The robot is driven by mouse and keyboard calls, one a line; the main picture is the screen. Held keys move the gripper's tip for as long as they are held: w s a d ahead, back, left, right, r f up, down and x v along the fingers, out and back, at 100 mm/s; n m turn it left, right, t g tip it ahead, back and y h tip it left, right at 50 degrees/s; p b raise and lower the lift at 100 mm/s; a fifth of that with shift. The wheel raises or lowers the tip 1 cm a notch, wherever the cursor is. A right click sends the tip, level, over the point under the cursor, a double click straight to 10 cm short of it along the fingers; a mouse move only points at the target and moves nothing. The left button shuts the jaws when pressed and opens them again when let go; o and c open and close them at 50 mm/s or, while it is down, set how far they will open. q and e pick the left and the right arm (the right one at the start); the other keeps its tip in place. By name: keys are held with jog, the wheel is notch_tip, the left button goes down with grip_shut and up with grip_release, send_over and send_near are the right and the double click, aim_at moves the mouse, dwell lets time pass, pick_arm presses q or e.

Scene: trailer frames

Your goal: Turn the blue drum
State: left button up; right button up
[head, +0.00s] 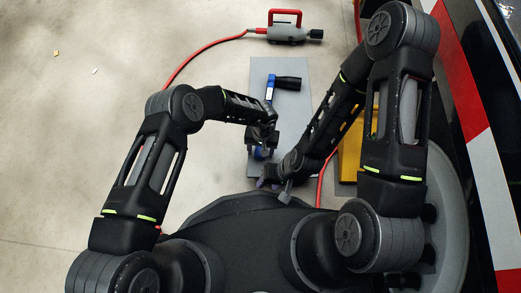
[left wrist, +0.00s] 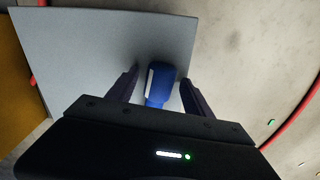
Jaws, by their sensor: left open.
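The blue drum (left wrist: 158,86), with a white patch on its side, shows in the left wrist view between the two fingers of my open left gripper (left wrist: 160,92). The fingers stand on both sides of it, with narrow gaps visible.
A black-handled tool (head: 288,83) with a blue part lies on the board. A red-and-grey device (head: 287,30) with a red hose (head: 200,52) stands beyond it. A yellow object (head: 350,150) is partly behind my right arm. A red-and-white striped barrier (head: 468,95) runs along the right. Left floor is mostly clear.

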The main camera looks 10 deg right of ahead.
pick_arm(q)
grip_shut()
jog(key=b, duration=0.1)
jog(key=y+b, duration=0.1)
jog(key=shift+d+f+b, duration=0.15)
jog(key=shift+f+b, duration=0.15)
jog(key=shift+b, duration=0.1)
jog(key=shift+r, duration=0.3)
grip_release()
jog(key=shift+r, duration=0.15)
jog(key=r+p, duration=0.1)
jog(key=r, duration=0.1)
jog(key=r+p, duration=0.1)
jog(key=r, duration=0.2)
jog(key=d+r+p, duration=0.1)
jog(key=r, duration=0.1)
jog(key=shift+s+r, duration=0.25)
